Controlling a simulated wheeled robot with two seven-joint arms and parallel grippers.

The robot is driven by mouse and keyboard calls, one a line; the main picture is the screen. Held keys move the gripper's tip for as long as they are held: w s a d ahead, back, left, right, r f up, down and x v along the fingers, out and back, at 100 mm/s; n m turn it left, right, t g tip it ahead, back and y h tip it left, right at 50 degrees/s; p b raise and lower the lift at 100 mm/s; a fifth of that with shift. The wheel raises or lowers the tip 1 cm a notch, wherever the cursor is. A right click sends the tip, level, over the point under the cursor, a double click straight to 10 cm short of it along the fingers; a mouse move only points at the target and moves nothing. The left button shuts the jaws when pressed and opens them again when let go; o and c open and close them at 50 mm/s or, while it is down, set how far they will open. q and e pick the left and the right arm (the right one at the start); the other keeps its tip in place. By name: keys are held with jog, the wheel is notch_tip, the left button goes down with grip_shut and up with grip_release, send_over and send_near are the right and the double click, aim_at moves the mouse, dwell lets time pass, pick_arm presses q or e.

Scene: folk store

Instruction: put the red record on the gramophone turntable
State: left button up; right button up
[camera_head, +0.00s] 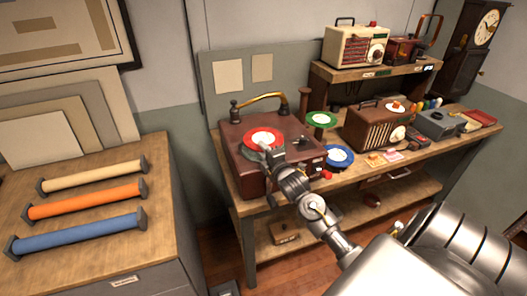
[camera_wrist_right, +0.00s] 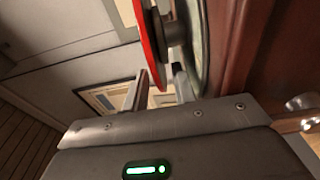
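The red record (camera_head: 265,133), with a white label, lies over the turntable on top of the brown gramophone box (camera_head: 250,178). In the right wrist view the record (camera_wrist_right: 147,40) shows nearly edge-on, beside the turntable disc (camera_wrist_right: 200,40). A grey hub (camera_wrist_right: 174,32) stands between them, and a gap shows around it. My right gripper (camera_head: 266,148) is at the record's near edge. Its fingers (camera_wrist_right: 160,88) are apart, one on each side of the record's rim, with space visible. My left gripper is not in view.
A green record (camera_head: 321,119) on a stand and a blue record (camera_head: 339,156) are right of the gramophone. A brown radio (camera_head: 370,127) stands farther right. The brass horn arm (camera_head: 262,97) rises behind the turntable. A cabinet with coloured rolls (camera_head: 85,198) is at left.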

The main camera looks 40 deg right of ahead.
jog(key=shift+s+r, duration=0.1)
jog(key=b+v, duration=0.3)
jog(key=v, duration=0.8)
jog(key=shift+s, duration=0.35)
jog(key=s+a+f+m+g+y, duration=0.1)
jog(key=s+a+f+m+g, duration=0.2)
jog(key=f, duration=1)
jog(key=s+a+f+m+g+y, duration=0.1)
jog(key=a+f+m+g, duration=0.2)
jog(key=f, duration=0.9)
jog(key=s+a+f+m+g+y, duration=0.1)
jog(key=s+a+f+m, duration=0.3)
jog(key=f, duration=0.9)
jog(key=s+a+f+m+g, duration=0.1)
jog(key=s+a+f+g, duration=0.15)
jog(key=s+f, duration=0.6)
jog(key=s+a+f+g, duration=0.2)
jog(key=s+f+g, duration=0.1)
jog(key=s+f, duration=0.55)
jog(key=s+f+m+g, duration=0.1)
jog(key=s+f+g, duration=0.1)
jog(key=s, duration=0.6)
jog(key=s+a+f+m+g, duration=0.1)
jog(key=s+f+g, duration=0.1)
jog(key=s+f, duration=0.3)
jog(key=s, duration=0.3)
jog(key=shift+s+a+y, duration=0.2)
jog(key=shift+a+y, duration=0.05)
jog(key=shift+y, duration=0.15)
